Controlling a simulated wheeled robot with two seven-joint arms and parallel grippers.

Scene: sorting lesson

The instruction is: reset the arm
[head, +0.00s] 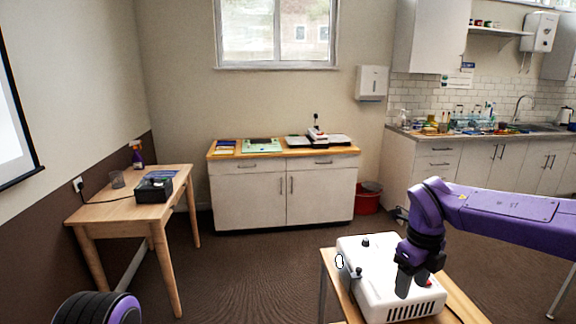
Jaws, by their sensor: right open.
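My right arm (500,213) is purple and comes in from the right, bent at a round joint. My right gripper (412,280) points down, dark fingers in front of a white box-shaped device (365,262). It is open, and I see nothing held in it. The fingers cover part of the device; whether they touch it I cannot tell. A purple and black rounded part of my own body shows at the bottom left. My left gripper is not in view.
The device stands on a wooden table (463,306) at the bottom right. A wooden desk (95,213) with a black box (154,189) stands at left. A white cabinet (250,198) stands at the back wall, with a red bin (367,200) beside it. The middle floor is clear.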

